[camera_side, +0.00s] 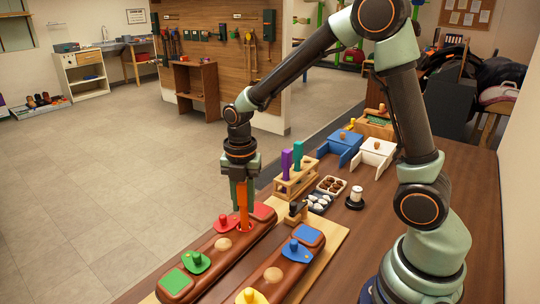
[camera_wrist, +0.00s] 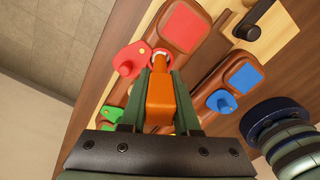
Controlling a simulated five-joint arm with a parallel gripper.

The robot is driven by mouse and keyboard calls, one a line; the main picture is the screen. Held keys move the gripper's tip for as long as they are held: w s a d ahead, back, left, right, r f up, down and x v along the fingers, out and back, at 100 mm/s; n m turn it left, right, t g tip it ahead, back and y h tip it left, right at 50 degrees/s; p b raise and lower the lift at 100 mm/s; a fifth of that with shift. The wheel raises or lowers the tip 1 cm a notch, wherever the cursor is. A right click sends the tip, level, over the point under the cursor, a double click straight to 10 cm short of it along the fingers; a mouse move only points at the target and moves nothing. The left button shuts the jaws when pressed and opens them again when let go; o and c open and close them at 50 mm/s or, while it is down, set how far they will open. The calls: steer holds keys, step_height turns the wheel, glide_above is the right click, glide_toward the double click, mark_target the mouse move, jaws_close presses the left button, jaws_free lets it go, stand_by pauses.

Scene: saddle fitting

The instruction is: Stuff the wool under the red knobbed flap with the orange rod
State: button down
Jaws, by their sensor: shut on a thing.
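My gripper (camera_side: 242,188) is shut on the orange rod (camera_side: 243,212), which points down at the far part of the left brown saddle panel (camera_side: 238,247). In the wrist view the orange rod (camera_wrist: 160,100) stands between the fingers. Its tip is at a round, red-rimmed opening (camera_wrist: 160,54) with something pale in it, possibly wool; the rod partly hides it. The red knobbed flap (camera_side: 225,224) lies just beside the rod; in the wrist view the flap (camera_wrist: 130,60) is left of the opening and does not cover it. I cannot tell how deep the tip sits.
The panel also bears a green knobbed flap (camera_side: 196,262); the right panel has blue (camera_side: 296,251) and yellow (camera_side: 250,297) ones.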

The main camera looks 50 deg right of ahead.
steer(key=shift+r, duration=4)
